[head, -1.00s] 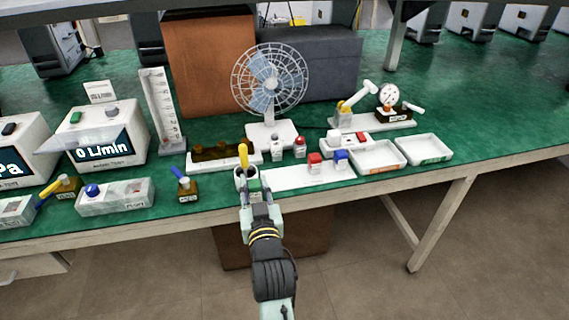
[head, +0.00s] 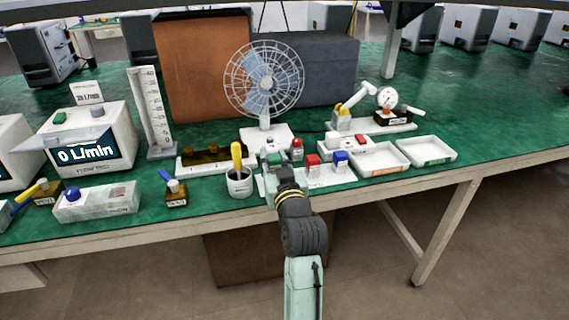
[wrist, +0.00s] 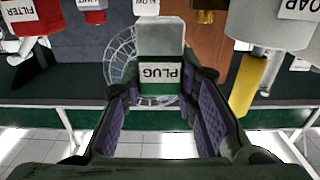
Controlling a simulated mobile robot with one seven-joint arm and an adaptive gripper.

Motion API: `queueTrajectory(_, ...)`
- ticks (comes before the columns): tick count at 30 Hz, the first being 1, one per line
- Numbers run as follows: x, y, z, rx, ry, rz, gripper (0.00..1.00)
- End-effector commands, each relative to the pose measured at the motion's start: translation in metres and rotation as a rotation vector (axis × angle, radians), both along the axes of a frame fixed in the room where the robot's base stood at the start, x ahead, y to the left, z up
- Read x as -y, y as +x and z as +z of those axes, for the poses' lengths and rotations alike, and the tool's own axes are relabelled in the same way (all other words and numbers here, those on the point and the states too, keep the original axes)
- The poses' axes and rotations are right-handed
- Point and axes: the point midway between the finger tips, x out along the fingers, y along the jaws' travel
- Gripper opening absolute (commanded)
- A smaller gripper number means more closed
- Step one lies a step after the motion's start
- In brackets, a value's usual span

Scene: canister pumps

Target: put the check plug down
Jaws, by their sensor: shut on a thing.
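The check plug (wrist: 161,76) shows in the wrist view as a green block with a pale grey top and a PLUG label, upside down in the picture. My gripper (wrist: 161,92) is shut on it, with one finger on each side. In the head view my gripper (head: 281,175) is over the left end of the white mat (head: 325,179) at the bench's front edge. The green plug (head: 274,158) shows just past its fingers. Whether its underside touches anything is hidden.
A white cup (head: 239,184) with a yellow handle stands close left. Red (head: 312,165) and blue-topped (head: 341,160) pieces stand on the mat to the right. A fan (head: 263,85) stands behind. Two white trays (head: 427,150) lie farther right.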

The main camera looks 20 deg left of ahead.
Motion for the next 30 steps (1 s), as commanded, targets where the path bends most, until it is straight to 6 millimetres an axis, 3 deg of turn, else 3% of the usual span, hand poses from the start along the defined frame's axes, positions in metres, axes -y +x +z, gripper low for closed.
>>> queueTrajectory(3, 0.007, 0.026, 0.0, -0.002, 0.001, -0.002, 0.0)
queueTrajectory(9, 0.01, 0.044, -0.005, 0.0, 0.0, 0.001, 0.0)
queueTrajectory(18, 0.011, 0.044, -0.039, -0.002, 0.0, 0.001, 0.0)
queueTrajectory(30, 0.011, 0.044, -0.045, 0.001, 0.001, 0.001, 0.0)
